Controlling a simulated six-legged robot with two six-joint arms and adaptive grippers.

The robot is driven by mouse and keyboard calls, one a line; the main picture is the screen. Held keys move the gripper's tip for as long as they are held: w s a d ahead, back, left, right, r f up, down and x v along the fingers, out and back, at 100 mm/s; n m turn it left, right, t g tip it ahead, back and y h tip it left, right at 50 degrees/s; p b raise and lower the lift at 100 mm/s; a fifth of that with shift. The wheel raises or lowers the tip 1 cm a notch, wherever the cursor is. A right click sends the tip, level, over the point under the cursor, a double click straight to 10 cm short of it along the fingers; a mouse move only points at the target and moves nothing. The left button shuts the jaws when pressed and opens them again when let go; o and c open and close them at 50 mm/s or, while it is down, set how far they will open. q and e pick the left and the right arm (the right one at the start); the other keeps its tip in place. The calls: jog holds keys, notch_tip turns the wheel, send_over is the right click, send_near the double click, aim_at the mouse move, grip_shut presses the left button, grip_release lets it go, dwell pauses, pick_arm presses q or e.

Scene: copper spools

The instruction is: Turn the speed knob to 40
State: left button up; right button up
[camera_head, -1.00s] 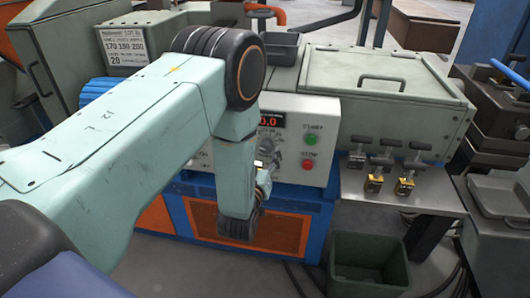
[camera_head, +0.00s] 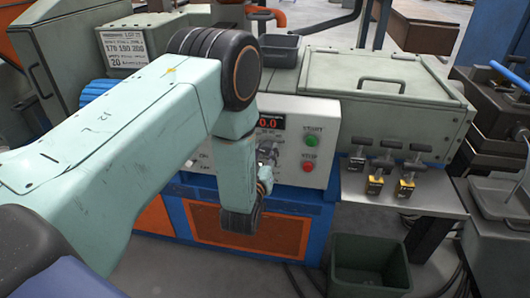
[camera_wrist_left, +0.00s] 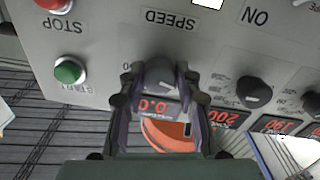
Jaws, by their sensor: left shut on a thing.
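The grey speed knob (camera_wrist_left: 160,72) sits on the light grey control panel (camera_wrist_left: 110,45), beside the upside-down "SPEED" label in the left wrist view. My left gripper (camera_wrist_left: 160,80) is shut on the knob, one finger on each side. The red digital display (camera_head: 271,122) above the knob reads 0.0 in the head view. There my forearm and wrist cover the left part of the panel, and the left gripper (camera_head: 266,160) is partly hidden behind the wrist. The knob's pointer is hard to read. My right gripper is not in view.
A green start button (camera_head: 312,141) and a red stop button (camera_head: 308,166) lie right of the knob. Another black knob (camera_wrist_left: 254,92) is on the panel's other side.

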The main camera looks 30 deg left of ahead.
pick_arm(q)
jog(key=shift+c, duration=1.2)
